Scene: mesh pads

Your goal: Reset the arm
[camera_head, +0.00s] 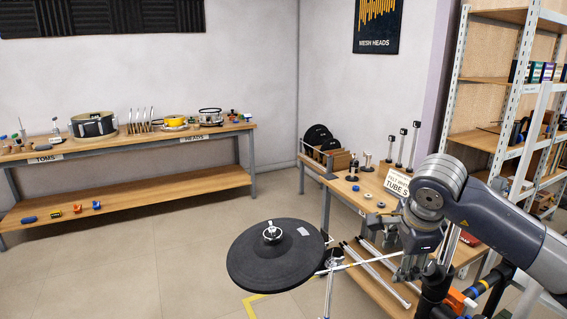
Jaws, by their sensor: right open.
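My right arm (490,215) comes in from the right edge. Its gripper (408,272) hangs downward in front of the wooden bench at the right, with its fingers apart and nothing seen between them. A thin silver rod shows behind and left of the gripper; I cannot tell whether they touch. My left gripper is not in view.
A black cymbal pad (275,256) on a stand is left of the gripper. The right bench (345,190) holds upright posts and small parts. A shelf rack (500,85) stands behind my arm. A long bench (130,145) lines the left wall.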

